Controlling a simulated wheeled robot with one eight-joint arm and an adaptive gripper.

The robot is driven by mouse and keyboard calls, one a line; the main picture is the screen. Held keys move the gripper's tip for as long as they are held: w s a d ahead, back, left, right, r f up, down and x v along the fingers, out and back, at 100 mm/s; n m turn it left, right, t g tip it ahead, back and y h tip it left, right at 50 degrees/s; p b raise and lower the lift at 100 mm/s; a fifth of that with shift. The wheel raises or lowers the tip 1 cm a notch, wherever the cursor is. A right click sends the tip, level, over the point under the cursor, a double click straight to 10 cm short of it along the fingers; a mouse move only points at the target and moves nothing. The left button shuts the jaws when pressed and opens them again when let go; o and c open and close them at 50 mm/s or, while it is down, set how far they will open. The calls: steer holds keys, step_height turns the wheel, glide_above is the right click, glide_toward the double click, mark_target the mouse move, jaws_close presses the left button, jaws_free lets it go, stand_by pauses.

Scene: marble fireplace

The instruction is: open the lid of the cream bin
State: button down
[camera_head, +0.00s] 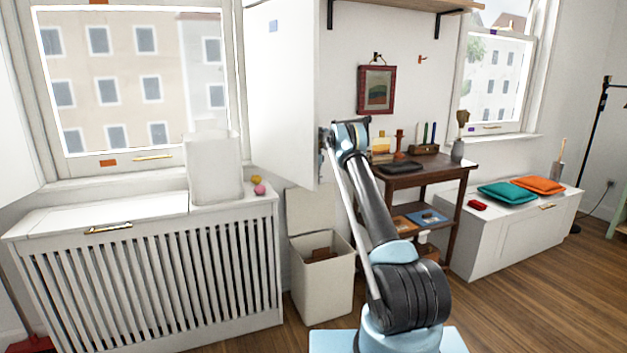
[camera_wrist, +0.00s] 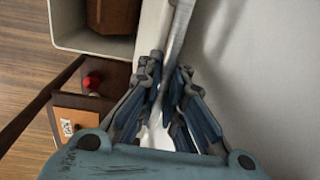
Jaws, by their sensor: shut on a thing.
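The cream bin (camera_head: 323,285) stands on the floor by the white wall in the head view, its top uncovered and brown things inside. Its lid (camera_head: 302,212) stands up at the back of the bin, near the wall. In the wrist view the bin's rim (camera_wrist: 66,42) is at the upper left. My gripper (camera_wrist: 166,78) is shut on the pale edge of the lid (camera_wrist: 181,28), which runs between its fingers. In the head view my gripper cannot be made out, and my arm covers part of the area right of the lid.
A white slatted radiator cover (camera_head: 150,270) stands left of the bin. A dark wooden desk (camera_head: 425,172) with shelves stands close on the right, behind my arm. A white bench (camera_head: 510,235) with cushions is farther right. Wooden floor (camera_head: 530,310) is clear at the front right.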

steer(key=shift+s+d+r, duration=0.1)
steer(key=shift+d+r, duration=0.25)
steer(key=shift+r, duration=0.25)
steer(key=c, duration=2.1)
jaws_free()
steer(key=o, duration=0.4)
steer(key=shift+s+r, duration=0.2)
steer(key=shift+r, duration=0.2)
steer(key=shift+d+f, duration=0.1)
steer(key=shift+f, duration=0.1)
steer(key=shift+a, duration=0.35)
steer(key=r, duration=1.2)
steer(key=shift+s+d, duration=0.2)
steer(key=shift+s, duration=0.15)
